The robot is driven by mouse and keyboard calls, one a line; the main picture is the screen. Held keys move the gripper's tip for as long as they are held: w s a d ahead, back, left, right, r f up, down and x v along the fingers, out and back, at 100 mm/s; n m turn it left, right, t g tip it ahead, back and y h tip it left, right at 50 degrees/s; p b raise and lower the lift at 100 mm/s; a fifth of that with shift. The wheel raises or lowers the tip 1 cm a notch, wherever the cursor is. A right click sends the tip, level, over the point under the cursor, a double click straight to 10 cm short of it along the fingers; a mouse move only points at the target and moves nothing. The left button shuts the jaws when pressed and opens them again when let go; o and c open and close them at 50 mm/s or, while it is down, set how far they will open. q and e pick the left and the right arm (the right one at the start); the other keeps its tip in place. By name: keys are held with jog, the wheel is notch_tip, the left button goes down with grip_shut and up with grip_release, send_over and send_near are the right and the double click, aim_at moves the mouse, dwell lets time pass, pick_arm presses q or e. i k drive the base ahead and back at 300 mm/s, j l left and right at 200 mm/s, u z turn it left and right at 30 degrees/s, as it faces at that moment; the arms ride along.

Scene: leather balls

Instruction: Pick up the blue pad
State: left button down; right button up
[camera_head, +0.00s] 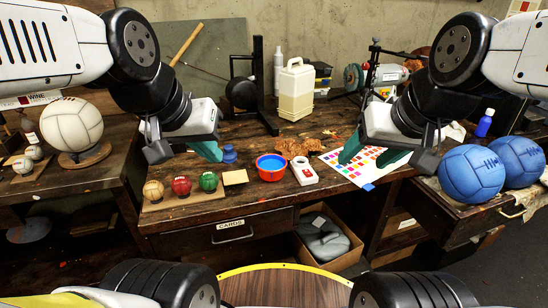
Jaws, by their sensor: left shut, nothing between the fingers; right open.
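A round red tub with a flat blue top (271,166) stands on the wooden workbench (250,192), near its front edge; its blue top looks like the blue pad. A small flat blue piece (368,187) also lies at the front edge of the colour chart. My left gripper (211,153) is shut and empty, above the bench to the left of the tub. My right gripper (367,159) is open and empty above the colour chart, to the right of the tub. Neither gripper touches the tub.
A white block with a red-marked hole (304,171) stands right beside the tub. A tan square (235,177), small coloured balls (182,186) and a blue jar (229,154) are to its left. Brown leather scraps (300,147) lie behind. Blue balls (471,174) sit at right.

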aim_at(229, 156)
jog(key=i+j, duration=0.2)
jog(key=j, duration=0.15)
jog(key=i+j, duration=0.15)
jog(key=j, duration=0.15)
jog(key=i+j, duration=0.2)
jog(key=j, duration=0.15)
jog(key=u, duration=0.05)
